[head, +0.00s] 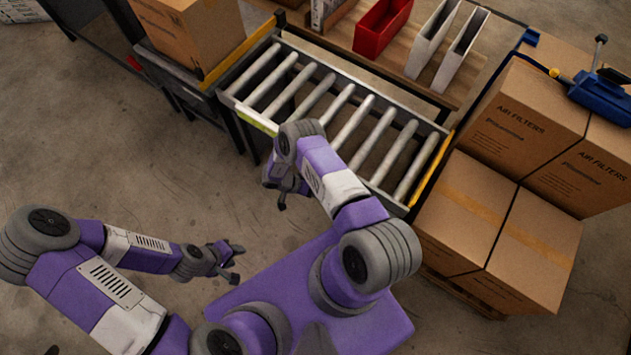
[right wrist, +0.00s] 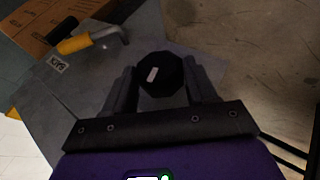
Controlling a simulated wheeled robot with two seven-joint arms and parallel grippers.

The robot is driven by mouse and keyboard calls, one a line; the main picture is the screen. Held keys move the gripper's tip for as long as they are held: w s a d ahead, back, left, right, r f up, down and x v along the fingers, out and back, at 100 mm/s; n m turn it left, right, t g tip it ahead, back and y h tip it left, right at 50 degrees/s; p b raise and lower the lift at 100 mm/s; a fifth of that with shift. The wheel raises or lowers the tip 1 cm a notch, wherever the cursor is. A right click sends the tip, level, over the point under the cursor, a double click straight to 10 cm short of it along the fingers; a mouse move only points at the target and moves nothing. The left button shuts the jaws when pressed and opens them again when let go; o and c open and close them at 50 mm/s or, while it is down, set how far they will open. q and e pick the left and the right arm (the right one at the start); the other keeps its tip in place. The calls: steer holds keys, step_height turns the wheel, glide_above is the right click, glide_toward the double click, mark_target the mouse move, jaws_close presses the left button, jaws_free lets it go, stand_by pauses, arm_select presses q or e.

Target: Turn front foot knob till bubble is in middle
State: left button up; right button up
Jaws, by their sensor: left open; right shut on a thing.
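A black many-sided foot knob (right wrist: 160,75) with a small pale mark sits between the two fingers of my right gripper (right wrist: 162,92) in the right wrist view. My right gripper is shut on it. In the head view my right gripper (head: 281,196) hangs low by the near left corner of the roller conveyor (head: 348,117), and the knob cannot be made out there. A yellow-green strip (head: 258,122) lies on the conveyor's near left corner; no bubble can be made out. My left gripper (head: 228,262) is open and empty over the floor, away from the conveyor.
Stacked air-filter boxes (head: 527,122) stand right of the conveyor, with a blue tool (head: 603,97) on top. Another carton (head: 190,32) stands at the left. A red bin (head: 381,27) is behind the rollers. A yellow-handled tool (right wrist: 75,43) shows in the right wrist view. Floor at left is clear.

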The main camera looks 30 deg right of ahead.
steer(key=shift+w+g+h, duration=0.1)
steer(key=shift+g+h, duration=0.2)
steer(key=shift+g, duration=0.2)
steer(key=o, duration=1.1)
steer(key=shift+c, duration=0.2)
steer(key=p+v, duration=0.1)
steer(key=v, duration=0.6)
steer(key=shift+r, duration=0.15)
steer(key=shift+w+a, duration=0.1)
steer(key=shift+a, duration=0.05)
